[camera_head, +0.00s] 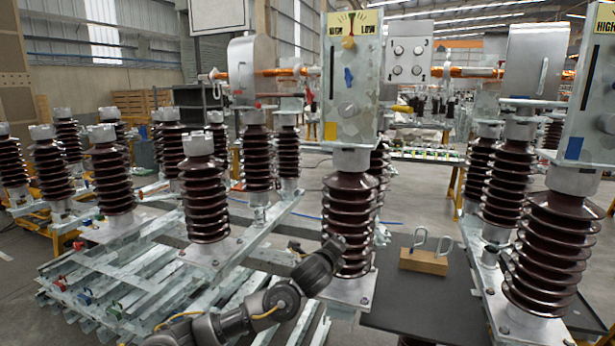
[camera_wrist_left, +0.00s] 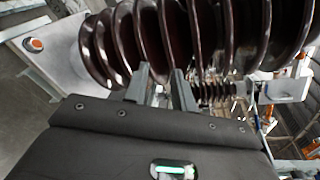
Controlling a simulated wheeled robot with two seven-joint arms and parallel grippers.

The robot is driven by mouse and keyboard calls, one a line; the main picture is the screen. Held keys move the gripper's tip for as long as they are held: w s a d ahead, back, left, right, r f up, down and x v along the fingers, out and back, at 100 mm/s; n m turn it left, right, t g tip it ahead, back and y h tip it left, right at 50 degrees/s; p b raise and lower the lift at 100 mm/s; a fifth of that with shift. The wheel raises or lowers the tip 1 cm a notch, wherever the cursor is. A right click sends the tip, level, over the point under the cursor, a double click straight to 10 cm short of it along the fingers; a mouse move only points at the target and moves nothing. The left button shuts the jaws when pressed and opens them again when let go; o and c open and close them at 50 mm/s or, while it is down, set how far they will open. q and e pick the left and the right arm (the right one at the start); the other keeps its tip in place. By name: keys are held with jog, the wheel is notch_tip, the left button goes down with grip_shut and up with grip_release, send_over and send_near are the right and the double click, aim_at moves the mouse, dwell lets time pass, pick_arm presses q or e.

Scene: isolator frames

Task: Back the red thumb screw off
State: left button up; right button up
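I cannot make out a clear red thumb screw. A small red part (camera_head: 258,104) shows at the foot of the left metal housing, too small to identify. In the left wrist view an orange-red round head (camera_wrist_left: 34,44) sits on a pale metal plate (camera_wrist_left: 62,60). My left arm reaches in from the bottom, its dark end (camera_head: 335,248) in front of the central brown insulator (camera_head: 350,205). In the left wrist view my left gripper (camera_wrist_left: 160,72) has its two fingers apart, nothing visible between them, with the ribbed insulator just beyond. My right gripper is out of view.
The central control box (camera_head: 350,75) has a yellow knob, blue lever and grey knob. A dark table (camera_head: 400,300) holds a wooden block (camera_head: 424,261) with two metal loops. More insulators (camera_head: 540,255) crowd the right, others (camera_head: 110,180) the left. Metal rails (camera_head: 110,275) lie low at left.

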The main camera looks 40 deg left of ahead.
pick_arm(q)
jog(key=s+a+r+m+t+y, duration=0.1)
jog(key=s+r+m+t, duration=0.1)
jog(key=r, duration=0.9)
jog(key=s+a+r+m+t+y, duration=0.1)
jog(key=r+m, duration=0.2)
jog(key=r, duration=0.7)
jog(key=m+t+y+p, duration=0.1)
jog(key=m+t+y, duration=0.1)
jog(key=m, duration=0.1)
send_near(308, 94)
jog(key=p+x, duration=0.7)
jog(key=x, duration=0.1)
jog(key=shift+r, duration=0.2)
jog(key=shift+w+a, duration=0.2)
jog(key=shift+w, duration=0.25)
jog(key=shift+c, duration=0.5)
jog(key=shift+y, duration=0.4)
grip_shut()
